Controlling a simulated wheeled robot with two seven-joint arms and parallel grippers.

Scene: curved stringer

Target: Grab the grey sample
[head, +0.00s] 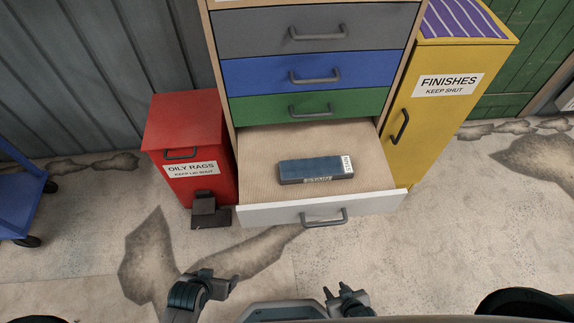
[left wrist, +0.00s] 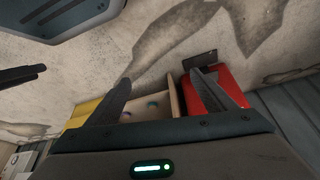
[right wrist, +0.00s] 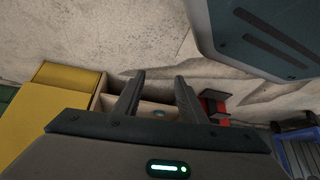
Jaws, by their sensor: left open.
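I see no sample that is clearly grey. A blue block with dark sides and white labels (head: 315,170), one reading "STAIN", lies in the open bottom drawer (head: 255,150) of the cabinet. The drawer has a pale front. My left gripper (head: 222,282) is open and empty, in front of the drawer and low in the head view; its fingers also show apart in the left wrist view (left wrist: 160,95). My right gripper (head: 340,293) is open and empty to its right; its fingers stand apart in the right wrist view (right wrist: 160,95). Both are well away from the block.
Grey (head: 270,32), blue (head: 270,75) and green (head: 265,107) drawers above are shut. A red oily-rags bin (head: 190,130) stands left, a yellow finishes cabinet (head: 440,120) right. A blue cart (head: 20,200) is far left. The wrist views show small coloured round spots, unclear. Floor in front is clear.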

